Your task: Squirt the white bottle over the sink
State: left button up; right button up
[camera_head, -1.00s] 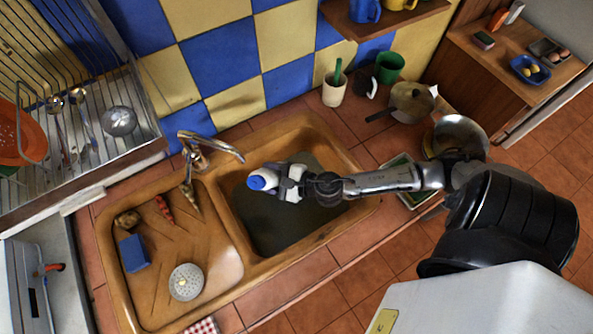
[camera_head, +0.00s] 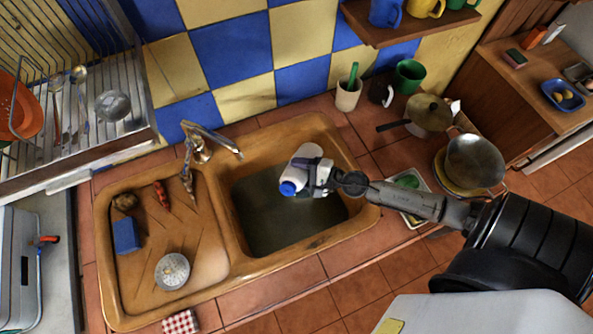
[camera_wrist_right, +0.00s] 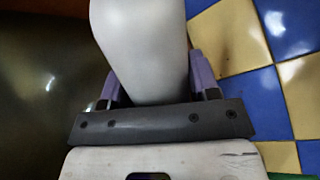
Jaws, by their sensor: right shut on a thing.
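The white bottle (camera_head: 304,154) with a blue cap (camera_head: 288,188) is in my right gripper (camera_head: 318,175), above the sink (camera_head: 300,130). It is tilted, with its cap toward the lower left over the basin's dark floor. My right gripper is shut around the bottle. In the right wrist view, the white bottle body (camera_wrist_right: 145,45) sits between the two purple-grey fingers of the right gripper (camera_wrist_right: 155,82); its cap is not visible there. No liquid can be seen leaving the bottle. My left gripper is not in view.
A metal faucet (camera_head: 205,140) stands behind the basin, left of the bottle. The drainboard holds a blue sponge (camera_head: 126,235) and a round strainer (camera_head: 172,271).

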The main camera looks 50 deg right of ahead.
jog(key=d+n, duration=0.1)
jog(key=w+d+f+n+b, duration=0.1)
jog(key=d+n+h, duration=0.1)
jog(key=d, duration=0.1)
jog(key=shift+w+d+f+t+b, duration=0.1)
jog(key=shift+w+f+t+b, duration=0.2)
jog(key=shift+f+b, duration=0.1)
jog(key=r+n+p, duration=0.1)
jog(key=r+n+h+p, duration=0.1)
jog(key=n, duration=0.1)
jog(key=shift+w+d+p, duration=0.1)
jog(key=shift+d+p, duration=0.2)
jog(key=shift+p, duration=0.05)
jog(key=shift+c, duration=0.5)
jog(key=shift+a+r+n+t+h+p, duration=0.15)
jog(key=shift+a+n+h+p, duration=0.1)
jog(key=shift+n+p, duration=0.3)
jog(key=shift+a+r+n+t+h+p, duration=0.1)
jog(key=shift+a+n+t+h+p, duration=0.1)
jog(key=shift+n+p, duration=0.35)
jog(key=n, duration=0.1)
jog(key=a+n+p, duration=0.1)
jog(key=shift+s+r+n, duration=0.2)
jog(key=shift+s+n, duration=0.1)
jog(key=shift+s, duration=0.05)
jog(key=shift+a+n+t+p, duration=0.1)
jog(key=shift+n+t+p, duration=0.15)
jog(key=shift+n+p, duration=0.15)
